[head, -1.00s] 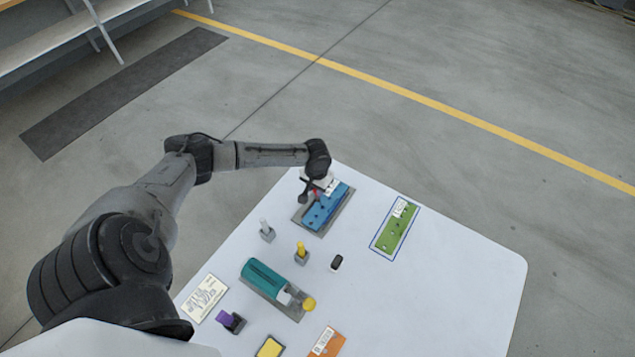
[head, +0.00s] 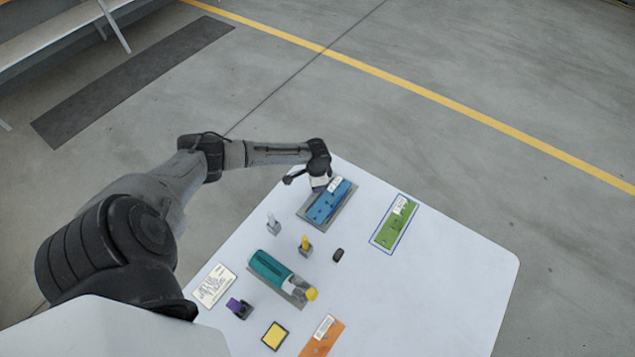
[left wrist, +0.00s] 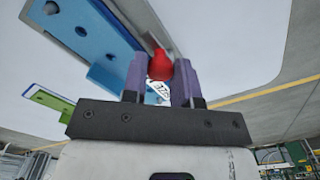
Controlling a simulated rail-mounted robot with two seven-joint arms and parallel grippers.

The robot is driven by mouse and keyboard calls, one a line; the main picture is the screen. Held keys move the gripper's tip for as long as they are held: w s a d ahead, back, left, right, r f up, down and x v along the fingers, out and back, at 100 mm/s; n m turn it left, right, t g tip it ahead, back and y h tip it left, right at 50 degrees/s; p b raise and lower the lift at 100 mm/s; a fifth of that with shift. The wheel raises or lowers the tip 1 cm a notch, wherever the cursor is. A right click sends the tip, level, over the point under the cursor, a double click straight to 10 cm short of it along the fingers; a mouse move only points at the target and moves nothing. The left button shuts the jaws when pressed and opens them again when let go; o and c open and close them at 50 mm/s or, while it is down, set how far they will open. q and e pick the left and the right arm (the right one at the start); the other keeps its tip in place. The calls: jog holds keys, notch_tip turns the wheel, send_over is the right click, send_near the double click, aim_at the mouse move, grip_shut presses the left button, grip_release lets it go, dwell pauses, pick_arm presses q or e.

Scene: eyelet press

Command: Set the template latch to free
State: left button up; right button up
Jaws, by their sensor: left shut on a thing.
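The blue template (head: 328,205) lies on a grey base plate at the far end of the white table. It also shows in the left wrist view (left wrist: 100,38). My left gripper (head: 318,186) is over the left side of the template. In the left wrist view a red latch knob (left wrist: 160,66) sits between its two purple fingers (left wrist: 160,80), and the gripper is shut on it. In the head view the knob is hidden behind the gripper, and I cannot read the latch position. My right gripper is not in view.
A green strip (head: 395,224) lies in a blue outline to the right. Nearer stand a teal press (head: 270,268) with a yellow knob, a grey peg (head: 273,224), a yellow peg (head: 305,244) and a small black piece (head: 338,255). The table's right part (head: 450,270) is clear.

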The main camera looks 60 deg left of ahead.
pick_arm(q)
jog(key=shift+m, duration=0.4)
jog(key=o, duration=0.9)
jog(key=shift+o, duration=0.2)
notch_tip(320, 180, up, 14)
jog(key=p, duration=0.1)
jog(key=shift+f, duration=0.1)
jog(key=shift+s, duration=0.1)
dwell(0.6)
